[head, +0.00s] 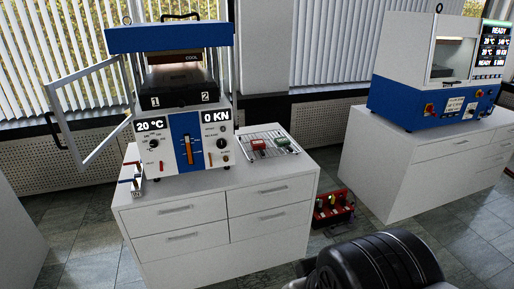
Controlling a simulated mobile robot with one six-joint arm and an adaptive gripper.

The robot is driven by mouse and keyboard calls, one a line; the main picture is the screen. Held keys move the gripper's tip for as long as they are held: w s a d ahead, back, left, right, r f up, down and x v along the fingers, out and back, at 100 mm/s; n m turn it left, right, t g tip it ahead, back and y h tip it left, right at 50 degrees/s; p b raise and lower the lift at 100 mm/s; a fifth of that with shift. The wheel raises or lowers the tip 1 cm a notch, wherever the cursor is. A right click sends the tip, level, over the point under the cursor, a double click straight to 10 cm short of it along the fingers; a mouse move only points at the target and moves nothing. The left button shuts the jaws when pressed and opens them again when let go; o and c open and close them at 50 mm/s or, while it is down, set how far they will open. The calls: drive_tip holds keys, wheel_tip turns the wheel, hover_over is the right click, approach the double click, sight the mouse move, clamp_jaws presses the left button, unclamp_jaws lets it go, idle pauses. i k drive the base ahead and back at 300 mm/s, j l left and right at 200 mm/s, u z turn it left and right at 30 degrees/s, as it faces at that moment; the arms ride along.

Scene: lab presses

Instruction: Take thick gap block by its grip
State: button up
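A wire rack (268,152) lies on the cabinet top to the right of the press. A red block (259,147) and a green block (287,146) rest on it, side by side. They are small here, and I cannot tell which is the thick gap block or make out a grip clearly. My gripper is not in view; a black rounded part of my own body shows at the bottom right.
A blue-and-white press (190,140) stands on the white cabinet (215,240), its glazed door (88,120) swung open to the left. Small parts (137,186) lie at the cabinet's left edge. A red tool crate (333,210) sits on the floor. A second machine (435,100) stands right.

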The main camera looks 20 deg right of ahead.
sight(258, 145)
drive_tip(key=i+l+z, duration=0.15)
drive_tip(key=i+l, duration=0.15)
drive_tip(key=i, duration=0.55)
drive_tip(key=i+l+z, duration=0.15)
drive_tip(key=i, duration=0.65)
drive_tip(key=i+l+z, duration=0.15)
drive_tip(key=i, duration=0.7)
